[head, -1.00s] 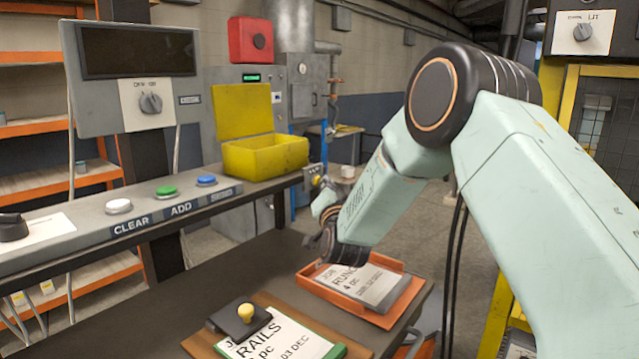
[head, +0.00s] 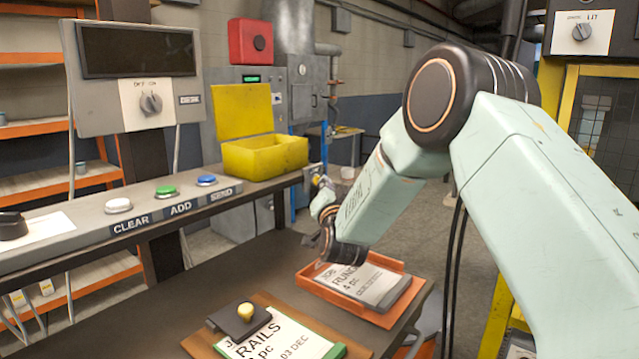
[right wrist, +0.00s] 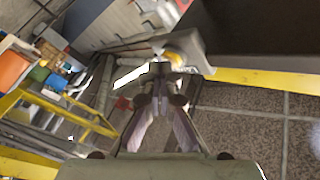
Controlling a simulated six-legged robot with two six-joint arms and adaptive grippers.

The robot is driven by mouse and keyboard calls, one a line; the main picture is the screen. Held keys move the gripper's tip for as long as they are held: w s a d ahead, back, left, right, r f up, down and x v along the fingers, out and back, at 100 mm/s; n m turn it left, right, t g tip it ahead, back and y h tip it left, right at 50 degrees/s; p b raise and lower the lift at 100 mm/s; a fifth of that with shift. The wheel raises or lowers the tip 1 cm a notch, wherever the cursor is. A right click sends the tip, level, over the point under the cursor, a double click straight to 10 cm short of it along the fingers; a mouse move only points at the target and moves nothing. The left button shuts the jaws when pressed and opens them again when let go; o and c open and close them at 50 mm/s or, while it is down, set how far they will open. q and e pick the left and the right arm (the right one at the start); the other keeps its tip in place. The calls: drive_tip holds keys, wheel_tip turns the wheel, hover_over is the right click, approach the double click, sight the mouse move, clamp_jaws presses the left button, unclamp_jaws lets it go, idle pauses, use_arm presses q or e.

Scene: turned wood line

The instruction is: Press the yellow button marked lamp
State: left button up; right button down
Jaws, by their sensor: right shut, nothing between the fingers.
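A small yellow button (right wrist: 173,55) sits on a grey box (right wrist: 190,45) in the right wrist view, just beyond my fingertips. In the head view the grey box (head: 314,171) is at the right end of the shelf, its button largely hidden by my gripper. Its marking cannot be read. My right gripper (right wrist: 160,69) is shut and empty, its tips pointing at the button and very close to it. Whether they touch I cannot tell. In the head view the right gripper (head: 324,187) is small and partly hidden by its wrist. My left gripper is not in view.
A shelf carries white (head: 118,205), green (head: 165,191) and blue (head: 206,180) buttons and an open yellow box (head: 265,157). Below, an orange tray (head: 390,315) and a clipboard (head: 285,335) lie on the bench. A red box (head: 249,41) hangs behind.

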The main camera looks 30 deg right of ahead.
drive_tip(key=shift+s, duration=0.15)
drive_tip(key=s+d+p, duration=0.1)
drive_tip(key=s+d, duration=0.1)
drive_tip(key=s, duration=0.3)
drive_tip(key=shift+s+d+p, duration=0.2)
drive_tip(key=shift+s+p, duration=0.05)
drive_tip(key=shift+p, duration=0.1)
drive_tip(key=shift+w, duration=0.1)
idle(0.3)
